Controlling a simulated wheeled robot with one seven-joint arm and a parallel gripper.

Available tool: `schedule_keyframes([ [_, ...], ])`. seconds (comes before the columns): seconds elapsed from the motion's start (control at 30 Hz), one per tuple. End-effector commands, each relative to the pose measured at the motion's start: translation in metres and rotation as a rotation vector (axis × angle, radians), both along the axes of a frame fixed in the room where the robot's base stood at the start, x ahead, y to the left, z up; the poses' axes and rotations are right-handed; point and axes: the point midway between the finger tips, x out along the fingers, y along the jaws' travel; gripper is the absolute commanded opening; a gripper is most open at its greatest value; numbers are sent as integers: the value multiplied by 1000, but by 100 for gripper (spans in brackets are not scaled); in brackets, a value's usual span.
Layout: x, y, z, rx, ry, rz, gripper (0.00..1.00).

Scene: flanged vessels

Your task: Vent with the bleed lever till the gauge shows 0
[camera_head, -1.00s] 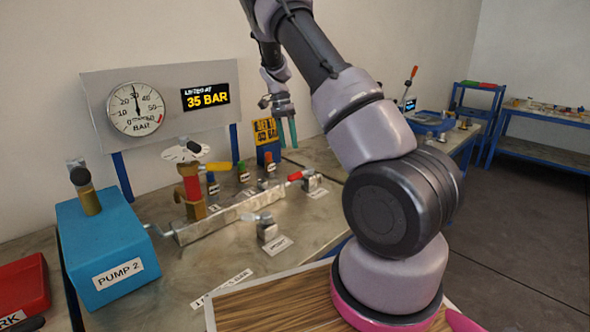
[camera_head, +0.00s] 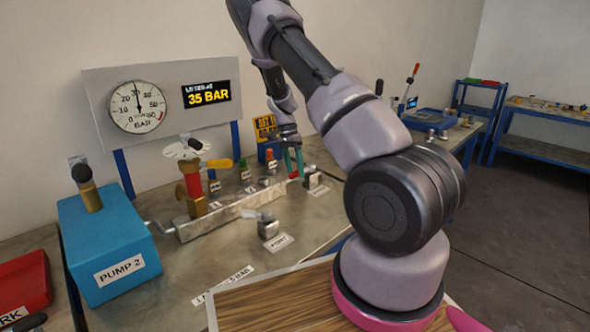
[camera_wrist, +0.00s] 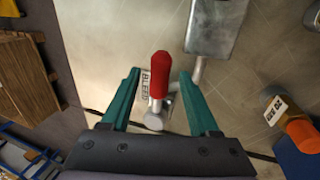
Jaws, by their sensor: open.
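The bleed lever has a red grip (camera_wrist: 160,73) on a metal valve, beside a BLEED label (camera_wrist: 145,83). In the wrist view my gripper (camera_wrist: 159,75) is open, with one teal finger on each side of the red grip and gaps visible. In the head view my gripper (camera_head: 294,163) is low over the bleed valve (camera_head: 313,179) at the manifold's right end and hides most of the red grip. The round gauge (camera_head: 138,107) has its needle nearly straight up, a little past 30. The display (camera_head: 207,94) beside it reads 35 BAR.
A separate PORT valve (camera_head: 268,228) stands in front. The blue PUMP 2 box (camera_head: 108,245) is at left. A yellow sign (camera_head: 264,127) stands behind my gripper.

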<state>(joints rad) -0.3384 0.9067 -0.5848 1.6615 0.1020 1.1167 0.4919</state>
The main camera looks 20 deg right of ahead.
Motion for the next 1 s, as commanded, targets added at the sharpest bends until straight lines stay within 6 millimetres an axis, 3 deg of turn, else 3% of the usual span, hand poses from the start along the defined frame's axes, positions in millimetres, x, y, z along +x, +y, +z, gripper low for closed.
schedule_keyframes([
  [0.1, 0, 0, 0, 0, 0, 0, 62],
  [0.13, 0, 0, 0, 0, 0, 0, 54],
  [0.27, 0, 0, 0, 0, 0, 0, 4],
  [0.3, 0, 0, 0, 0, 0, 0, 0],
  [1.0, 1, 0, 1, 0, -1, 0, 0],
])
